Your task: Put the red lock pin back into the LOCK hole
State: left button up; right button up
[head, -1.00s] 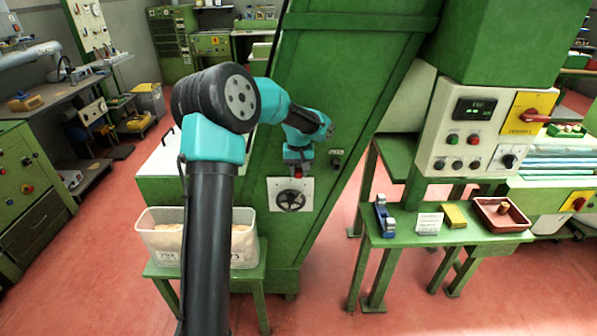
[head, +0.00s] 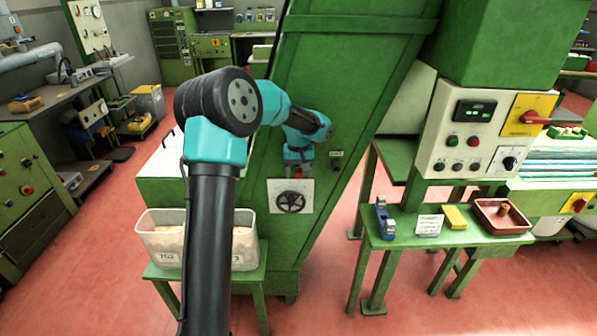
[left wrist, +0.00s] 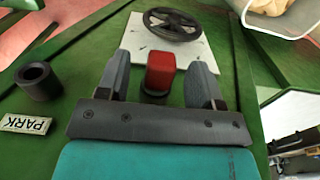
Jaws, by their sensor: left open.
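The red lock pin (left wrist: 160,70) stands in a dark round collar on the green machine panel, just below the handwheel plate in the left wrist view. In the head view it is a small red spot (head: 299,172). My left gripper (left wrist: 161,78) is open, with one finger on each side of the pin's red head and gaps visible. It also shows in the head view (head: 298,166). An empty dark PARK socket (left wrist: 40,82) sits to the left, with its PARK label (left wrist: 25,124). Any label by the pin's collar is hidden. My right gripper is out of view.
A black handwheel (head: 291,202) on a white plate is close to the pin. A clear bin (head: 160,240) stands at lower left. A green bench (head: 390,238) at right holds a blue tool, a yellow block and a red tray (head: 488,222).

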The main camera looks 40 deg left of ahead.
pick_arm(q)
jog(key=shift+r, duration=0.1)
notch_tip(320, 180, up, 17)
jog(key=shift+r, duration=0.15)
dwell(0.6)
dwell(0.8)
jog(key=d+f+m+h, duration=0.1)
jog(key=d+f, duration=0.4)
jog(key=f, duration=0.5)
jog(key=d+f+m+h, duration=0.15)
jog(key=d+f, duration=0.35)
jog(key=f, duration=0.5)
jog(key=d+f+m, duration=0.2)
jog(key=d+f, duration=0.4)
jog(key=f, duration=0.5)
jog(key=s+d+f, duration=0.4)
jog(key=s+f, duration=0.1)
jog(key=s, duration=0.3)
jog(key=s+d+f+m+h, duration=0.1)
jog(key=s+d+f, duration=0.3)
jog(key=s+f, duration=0.2)
jog(key=s+d+f, duration=0.4)
jog(key=s+f, duration=0.2)
jog(key=s, duration=0.3)
jog(key=shift+s+d+f+m+t, duration=0.2)
jog(key=shift+s+d+m+t, duration=0.1)
jog(key=shift+m+t, duration=0.1)
